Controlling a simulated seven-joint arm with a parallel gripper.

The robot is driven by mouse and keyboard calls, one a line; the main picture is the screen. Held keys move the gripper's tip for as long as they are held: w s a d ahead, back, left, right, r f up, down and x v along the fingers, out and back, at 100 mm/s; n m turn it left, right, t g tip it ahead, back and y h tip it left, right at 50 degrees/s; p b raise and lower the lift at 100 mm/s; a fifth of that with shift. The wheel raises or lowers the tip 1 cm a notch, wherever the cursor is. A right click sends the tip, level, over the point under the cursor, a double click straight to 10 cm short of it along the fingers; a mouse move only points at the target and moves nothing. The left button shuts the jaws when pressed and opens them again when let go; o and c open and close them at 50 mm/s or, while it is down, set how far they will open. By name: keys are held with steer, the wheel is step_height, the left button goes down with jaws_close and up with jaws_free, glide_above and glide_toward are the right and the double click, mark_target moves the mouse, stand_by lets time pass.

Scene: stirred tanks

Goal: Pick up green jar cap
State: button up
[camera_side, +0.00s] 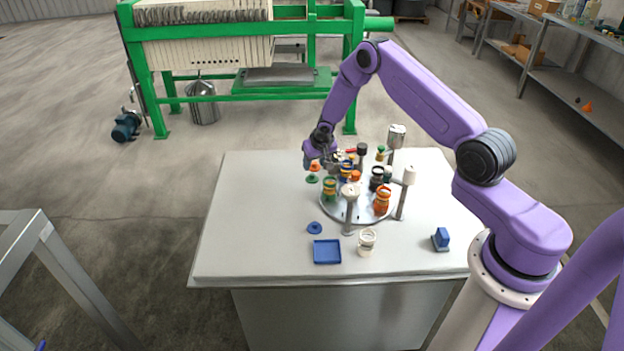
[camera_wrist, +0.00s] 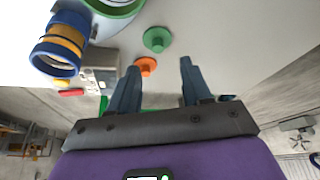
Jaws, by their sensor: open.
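The green jar cap (camera_side: 312,179) lies on the white table, left of the round turntable, in the side view. In the wrist view the green cap (camera_wrist: 157,39) is a disc with a raised knob, beyond my fingertips and roughly between their lines. An orange cap (camera_wrist: 146,66) is close to it, nearer my left finger; it also shows in the side view (camera_side: 314,166). My gripper (camera_wrist: 160,65) is open with nothing between its two dark fingers. In the side view my gripper (camera_side: 326,161) is over the far left part of the table, near both caps.
A grey turntable (camera_side: 345,214) holds several banded jars and posts right of the caps. A blue-and-orange jar (camera_wrist: 62,45) is at the wrist view's left. A blue cap (camera_side: 315,228), blue tray (camera_side: 327,251), clear jar (camera_side: 366,242) and blue block (camera_side: 440,239) are nearer. The table's left is clear.

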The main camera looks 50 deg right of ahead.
mark_target(312, 174)
steer(key=shift+x, duration=3.25)
steer(key=shift+s, duration=0.15)
steer(key=shift+c, duration=0.3)
jaws_close()
